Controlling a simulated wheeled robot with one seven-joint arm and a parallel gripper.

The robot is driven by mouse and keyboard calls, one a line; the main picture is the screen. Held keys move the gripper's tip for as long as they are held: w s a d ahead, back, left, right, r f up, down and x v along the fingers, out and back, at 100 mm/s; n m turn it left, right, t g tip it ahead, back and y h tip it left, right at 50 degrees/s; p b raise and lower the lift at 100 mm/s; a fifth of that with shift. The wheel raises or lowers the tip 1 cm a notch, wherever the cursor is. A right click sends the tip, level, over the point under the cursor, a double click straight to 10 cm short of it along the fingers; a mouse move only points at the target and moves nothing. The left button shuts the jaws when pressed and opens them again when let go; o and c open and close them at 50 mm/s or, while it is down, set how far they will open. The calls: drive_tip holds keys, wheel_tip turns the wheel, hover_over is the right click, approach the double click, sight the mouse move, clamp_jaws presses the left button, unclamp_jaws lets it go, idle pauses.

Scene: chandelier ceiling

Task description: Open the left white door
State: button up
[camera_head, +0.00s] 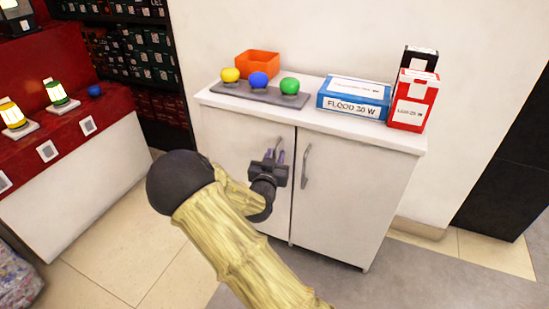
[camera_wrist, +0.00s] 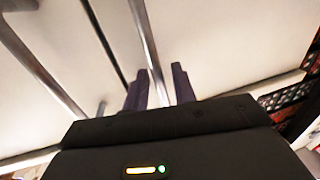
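The left white door (camera_head: 230,150) is the left half of a white cabinet front and looks closed, flush with the right door (camera_head: 345,190). Its metal bar handle (camera_head: 279,145) is partly covered by my gripper (camera_head: 273,157). In the wrist view, which is turned over, this handle (camera_wrist: 143,30) runs between my two dark fingers (camera_wrist: 161,82). The fingers stand apart on either side of the bar, with a gap showing on the right side. Whether a finger touches the bar I cannot tell. The door seam shows left of the handle there.
The right door's handle (camera_head: 306,166) is close beside my gripper. On the cabinet top (camera_head: 315,116) stand an orange bin (camera_head: 257,64), a grey strip (camera_head: 257,94) with coloured domes, and several boxes. A red-and-white counter (camera_head: 75,170) stands left, with open floor (camera_head: 150,260) between.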

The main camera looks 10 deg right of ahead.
clamp_jaws()
drive_tip(key=shift+s+a, duration=0.1)
